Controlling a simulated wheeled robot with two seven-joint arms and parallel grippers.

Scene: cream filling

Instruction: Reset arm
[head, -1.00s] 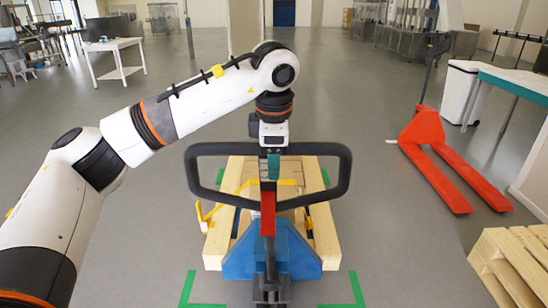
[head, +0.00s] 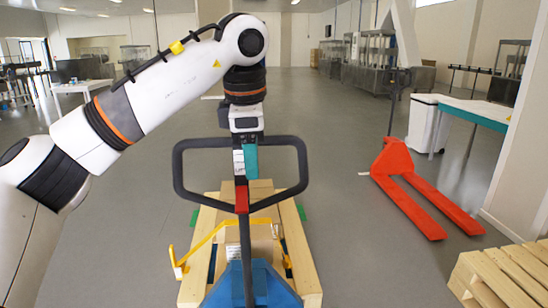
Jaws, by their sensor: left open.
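My left gripper (head: 245,162) hangs pointing down from the arm that comes in from the left. Its jaws are open, with one pale and one teal part showing at the tip. It overlaps the top bar of the black loop handle (head: 301,170) of a blue pallet jack (head: 248,285). I cannot tell whether it touches the bar. A red part of the handle shows just below the jaws. My right gripper is not in view.
A wooden pallet (head: 296,255) with cardboard boxes and a yellow frame (head: 205,243) sits beyond the handle. A red pallet jack (head: 407,190) stands right, near a white bin (head: 424,122). Another pallet (head: 500,275) is at lower right. Grey floor is open behind.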

